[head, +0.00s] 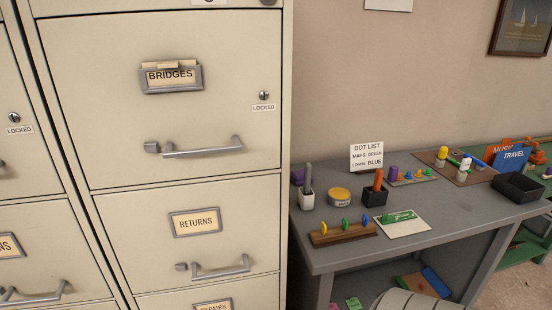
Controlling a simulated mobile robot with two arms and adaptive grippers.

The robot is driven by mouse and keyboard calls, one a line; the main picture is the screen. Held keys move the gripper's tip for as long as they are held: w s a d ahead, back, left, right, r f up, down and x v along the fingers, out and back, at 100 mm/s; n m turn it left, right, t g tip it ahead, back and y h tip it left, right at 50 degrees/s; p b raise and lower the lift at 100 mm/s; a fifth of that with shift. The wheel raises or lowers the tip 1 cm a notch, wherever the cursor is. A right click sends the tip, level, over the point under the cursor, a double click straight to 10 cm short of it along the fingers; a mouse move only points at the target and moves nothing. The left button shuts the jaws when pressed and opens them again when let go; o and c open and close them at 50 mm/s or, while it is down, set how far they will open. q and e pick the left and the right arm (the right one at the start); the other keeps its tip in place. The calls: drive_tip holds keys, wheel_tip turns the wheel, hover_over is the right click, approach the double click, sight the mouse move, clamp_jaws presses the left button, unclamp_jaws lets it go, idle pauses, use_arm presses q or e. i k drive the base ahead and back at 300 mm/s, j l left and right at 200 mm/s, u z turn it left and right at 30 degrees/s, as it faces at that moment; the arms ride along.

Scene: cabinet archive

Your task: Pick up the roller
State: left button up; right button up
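I cannot tell for certain which thing is the roller. On the grey desk (420,238), a grey handle-like tool (308,176) stands upright in a small white cup (306,199). An orange handle-like tool (378,180) stands in a black cup (374,197). The lower ends of both are hidden inside their cups. A round yellow-topped tin (339,195) stands between the two cups. Neither of my grippers is in view.
A wooden rack (342,235) with coloured pegs and a white card (402,222) lie near the desk's front edge. A DOT LIST sign (366,157) stands behind. A filing cabinet (190,120) borders the desk's left.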

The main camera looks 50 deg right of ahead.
sight(378, 177)
drive_tip(key=z, duration=2.35)
drive_tip(key=u, duration=1.85)
drive_tip(key=z, duration=1.85)
drive_tip(key=i+l+u, duration=0.1)
drive_tip(key=i+u, duration=0.2)
drive_tip(key=k, duration=0.05)
